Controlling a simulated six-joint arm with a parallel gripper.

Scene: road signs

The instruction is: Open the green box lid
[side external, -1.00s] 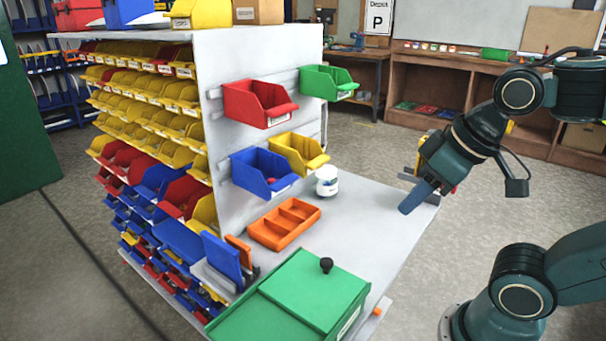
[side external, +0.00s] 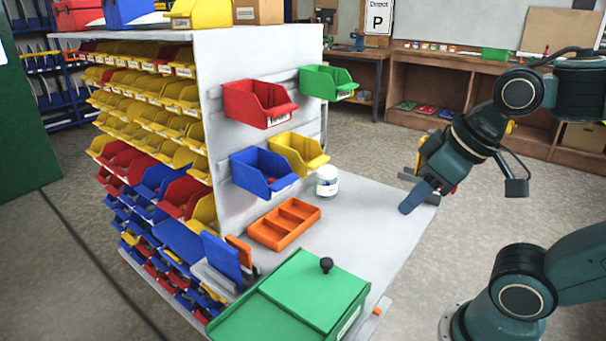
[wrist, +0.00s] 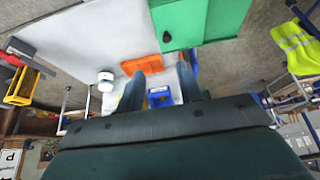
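The green box (side external: 262,318) stands on the grey worktop at the front. Its flat green lid (side external: 315,287) lies over it and carries a black knob (side external: 326,265). In the wrist view, the green box (wrist: 224,20) is at the top right, with the dark knob (wrist: 167,37) near the edge of the lid (wrist: 178,15). My gripper (side external: 412,204) is beyond the worktop's right edge, well apart from the box, pointing down and left. In the wrist view, the two fingers of my gripper (wrist: 160,72) are spread with nothing between them.
An orange divided tray (side external: 285,223) and a white jar (side external: 327,181) stand on the worktop (side external: 365,220). A blue bin (side external: 263,172) and a yellow bin (side external: 298,152) hang on the panel behind. The worktop between the jar and the green box is clear.

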